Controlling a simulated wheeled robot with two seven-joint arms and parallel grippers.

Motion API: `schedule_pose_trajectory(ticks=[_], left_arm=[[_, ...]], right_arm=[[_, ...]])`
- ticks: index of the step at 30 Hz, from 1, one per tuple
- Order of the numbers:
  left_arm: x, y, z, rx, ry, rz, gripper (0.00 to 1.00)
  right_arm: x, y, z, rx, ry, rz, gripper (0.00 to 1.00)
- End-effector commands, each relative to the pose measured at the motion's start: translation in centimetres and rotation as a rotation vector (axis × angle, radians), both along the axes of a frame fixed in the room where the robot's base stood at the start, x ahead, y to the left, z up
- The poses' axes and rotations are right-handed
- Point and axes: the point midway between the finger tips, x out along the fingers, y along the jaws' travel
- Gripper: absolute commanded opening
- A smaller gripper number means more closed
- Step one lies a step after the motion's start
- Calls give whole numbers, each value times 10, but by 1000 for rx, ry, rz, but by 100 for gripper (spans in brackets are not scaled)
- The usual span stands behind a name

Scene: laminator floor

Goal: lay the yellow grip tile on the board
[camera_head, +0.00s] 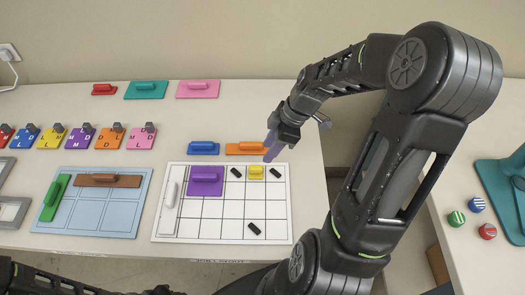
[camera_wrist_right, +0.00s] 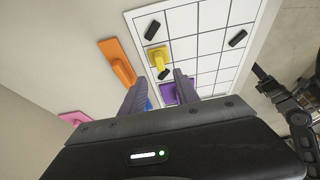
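The small yellow grip tile (camera_head: 256,174) lies on the white gridded board (camera_head: 222,230), in a cell of its far row between two black grips. It also shows in the right wrist view (camera_wrist_right: 157,58), apart from my fingers. My right gripper (camera_head: 272,146) is above the board's far edge, close to the orange tile. In the right wrist view its two purple fingers are spread with nothing between them. Part of my left arm shows at the lower left of the head view.
A purple tile (camera_head: 206,182), a white grip (camera_head: 171,195) and black grips are on the board. Blue (camera_head: 203,148) and orange (camera_head: 246,148) tiles lie just behind it. A light-blue board (camera_head: 90,216) with green and brown tiles is to the left. The board's lower middle cells are bare.

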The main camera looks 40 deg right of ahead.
Motion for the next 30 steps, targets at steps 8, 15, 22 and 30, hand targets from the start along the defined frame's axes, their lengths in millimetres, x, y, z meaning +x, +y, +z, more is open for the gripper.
schedule_pose_trajectory(ticks=[8, 15, 22, 30], left_arm=[[-1, 2, 13, 4, 6, 1, 36], [0, 2, 13, 4, 6, 1, 36], [0, 2, 13, 4, 5, 0, 36], [0, 2, 13, 4, 5, 0, 36]], right_arm=[[-6, -9, 26, 0, 0, 1, 37], [-7, -9, 25, 0, 0, 0, 37], [-6, -9, 25, 0, 0, 0, 37], [-6, -9, 25, 0, 0, 0, 37]])
